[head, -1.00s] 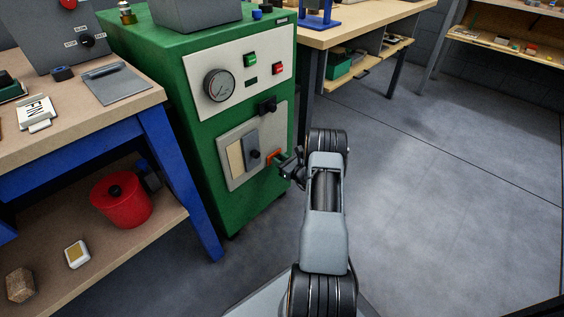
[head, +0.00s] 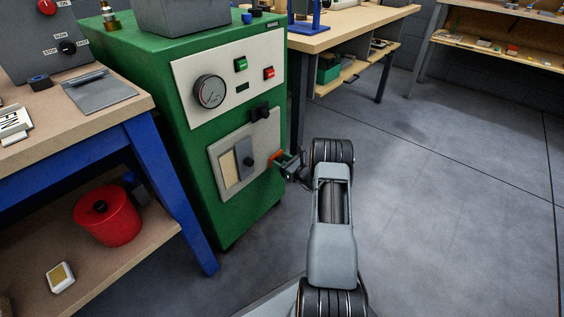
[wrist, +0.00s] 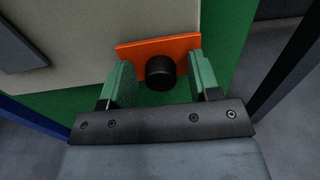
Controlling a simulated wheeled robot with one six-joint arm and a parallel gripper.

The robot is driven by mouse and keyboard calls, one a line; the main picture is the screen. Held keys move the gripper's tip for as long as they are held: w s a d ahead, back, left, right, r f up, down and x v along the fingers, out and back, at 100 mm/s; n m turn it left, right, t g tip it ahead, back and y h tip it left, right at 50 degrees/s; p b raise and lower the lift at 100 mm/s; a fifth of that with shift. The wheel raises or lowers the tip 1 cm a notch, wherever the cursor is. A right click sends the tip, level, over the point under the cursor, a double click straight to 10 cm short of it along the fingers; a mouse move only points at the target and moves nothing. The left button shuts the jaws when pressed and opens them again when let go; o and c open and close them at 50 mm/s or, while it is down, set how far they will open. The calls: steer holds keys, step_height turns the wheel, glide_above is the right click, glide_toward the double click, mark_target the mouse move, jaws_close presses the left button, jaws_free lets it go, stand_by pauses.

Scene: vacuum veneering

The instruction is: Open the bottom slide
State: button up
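An orange slide plate (head: 276,156) with a black round knob (wrist: 160,73) sits at the lower right of the pale panel on the green cabinet. My gripper (wrist: 162,82) is open, with its green fingers on either side of the knob. A gap shows between each finger and the knob. In the head view, my gripper (head: 287,161) is at the orange plate and partly hides it. I cannot tell from labels which one is the bottom slide.
The green cabinet (head: 180,110) carries a gauge (head: 210,91), a green button (head: 241,64), a red button (head: 269,73) and a black knob (head: 260,112). A blue-legged bench (head: 150,150) with a red pot (head: 107,220) below stands at left. The floor (head: 440,200) at right is clear.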

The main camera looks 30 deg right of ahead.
steer(key=p+v, duration=0.4)
steer(key=v, duration=0.9)
steer(key=shift+s+d, duration=0.2)
steer(key=shift+s, duration=0.15)
steer(key=s+a+r+n+g+y+p, duration=0.1)
steer(key=a+r+n+g+y+p, duration=0.1)
steer(key=a+r+n+g+p, duration=0.45)
steer(key=a+r+n+g+y+p, duration=0.2)
steer(key=a+r+n+p, duration=0.35)
steer(key=r, duration=0.85)
steer(key=s+a+r+n+g+y+p, duration=0.1)
steer(key=a+r+n+g+y+p, duration=0.2)
steer(key=a+r, duration=0.65)
steer(key=s+a+r+n+h+p, duration=0.2)
steer(key=s+r+n+h+p, duration=0.2)
steer(key=r, duration=0.5)
steer(key=s+a+r+n+g+h+p, duration=0.1)
steer(key=s+r+n+h+p, duration=0.3)
steer(key=r, duration=0.6)
steer(key=s+a+r+n+g+h+p, duration=0.1)
steer(key=s+a+r+n+h+p, duration=0.2)
steer(key=s+r+n+p, duration=0.5)
steer(key=shift+r+n+h+p, duration=0.7)
steer(key=shift+r+h+p, duration=0.2)
steer(key=shift+p, duration=0.2)
